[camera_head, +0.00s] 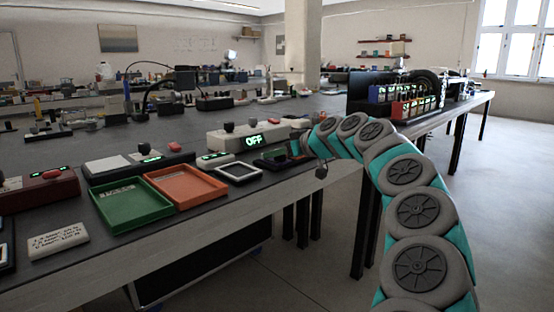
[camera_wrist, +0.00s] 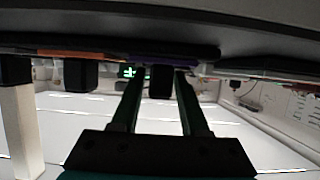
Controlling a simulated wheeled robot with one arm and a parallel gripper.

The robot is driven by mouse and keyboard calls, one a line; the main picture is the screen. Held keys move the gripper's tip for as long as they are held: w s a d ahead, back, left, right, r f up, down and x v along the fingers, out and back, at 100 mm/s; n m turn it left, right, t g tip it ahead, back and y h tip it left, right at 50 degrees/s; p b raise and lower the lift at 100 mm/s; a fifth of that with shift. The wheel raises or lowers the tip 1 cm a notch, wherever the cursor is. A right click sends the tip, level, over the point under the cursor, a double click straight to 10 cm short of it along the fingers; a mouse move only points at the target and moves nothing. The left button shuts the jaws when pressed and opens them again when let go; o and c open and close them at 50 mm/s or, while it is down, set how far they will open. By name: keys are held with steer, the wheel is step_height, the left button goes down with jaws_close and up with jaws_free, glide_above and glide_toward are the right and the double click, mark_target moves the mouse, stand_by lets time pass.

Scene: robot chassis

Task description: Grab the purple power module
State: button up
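In the wrist view, which looks upside down, a purple strip (camera_wrist: 165,61) that appears to be the power module lies just beyond my fingertips. A black block (camera_wrist: 160,84) projects from it between the fingers. My gripper (camera_wrist: 160,73) is open, with a finger on each side of the block and a visible gap to each. In the head view my arm reaches over the bench's front edge, and its far end hides the gripper and whatever is there. I cannot make out the purple module in the head view.
An orange-edged item (camera_wrist: 75,53) with a black block is beside the purple one. On the bench are a green tray (camera_head: 130,222), an orange tray (camera_head: 203,192), a box reading OFF (camera_head: 225,140) and a red module (camera_head: 40,192). Floor at the right is clear.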

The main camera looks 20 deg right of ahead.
jaws_close()
stand_by(0.5)
steer(key=shift+r, duration=1.75)
steer(key=s+a+r+b, duration=0.1)
steer(key=s+a, duration=0.2)
steer(key=s, duration=1.2)
steer(key=shift+s+r, duration=0.25)
steer(key=shift+s, duration=0.15)
